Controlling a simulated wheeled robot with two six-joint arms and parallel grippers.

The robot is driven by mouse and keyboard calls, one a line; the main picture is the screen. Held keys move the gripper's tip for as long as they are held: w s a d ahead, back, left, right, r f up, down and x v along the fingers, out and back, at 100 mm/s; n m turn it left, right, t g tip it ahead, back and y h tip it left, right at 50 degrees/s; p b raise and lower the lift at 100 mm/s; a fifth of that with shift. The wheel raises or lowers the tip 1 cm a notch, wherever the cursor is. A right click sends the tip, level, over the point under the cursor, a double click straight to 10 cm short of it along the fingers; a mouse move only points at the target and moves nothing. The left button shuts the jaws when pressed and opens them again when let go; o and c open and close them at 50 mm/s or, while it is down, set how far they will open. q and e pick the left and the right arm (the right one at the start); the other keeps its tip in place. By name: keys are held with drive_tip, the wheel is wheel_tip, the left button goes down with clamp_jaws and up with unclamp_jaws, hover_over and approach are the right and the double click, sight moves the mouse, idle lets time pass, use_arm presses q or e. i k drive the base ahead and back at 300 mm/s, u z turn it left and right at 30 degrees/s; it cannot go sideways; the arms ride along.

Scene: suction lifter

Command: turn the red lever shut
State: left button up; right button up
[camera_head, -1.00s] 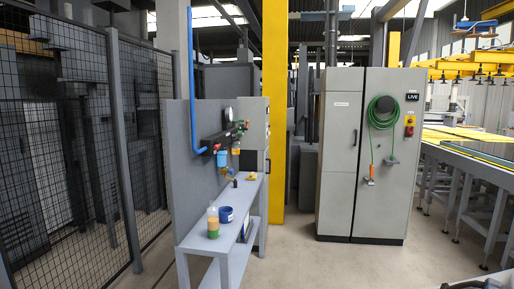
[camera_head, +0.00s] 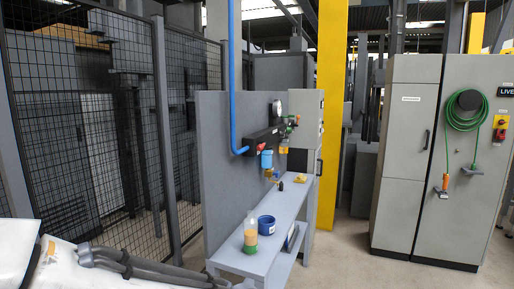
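A small red part (camera_head: 261,147), which looks like the red lever, sits at the end of the blue pipe (camera_head: 233,80), just above a light-blue bowl (camera_head: 266,160) on the dark manifold (camera_head: 264,138). It is too small to tell which way it points. Another small red part (camera_head: 297,119) shows at the manifold's far end, near green fittings. The manifold is fixed to a grey panel (camera_head: 222,170). Neither of my grippers is in view. A white arm part with grey cables, likely mine, shows at the lower left, well apart from the panel.
A grey bench (camera_head: 252,262) stands below the manifold, with a bottle (camera_head: 251,238), a blue tub (camera_head: 266,225) and small yellow items. A mesh fence (camera_head: 95,120) is at the left. A grey cabinet (camera_head: 405,150) stands right. The floor (camera_head: 345,250) between bench and cabinet is clear.

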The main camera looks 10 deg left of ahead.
sight(261, 146)
drive_tip(key=u, duration=0.6)
drive_tip(key=i, duration=0.85)
drive_tip(key=u, duration=0.75)
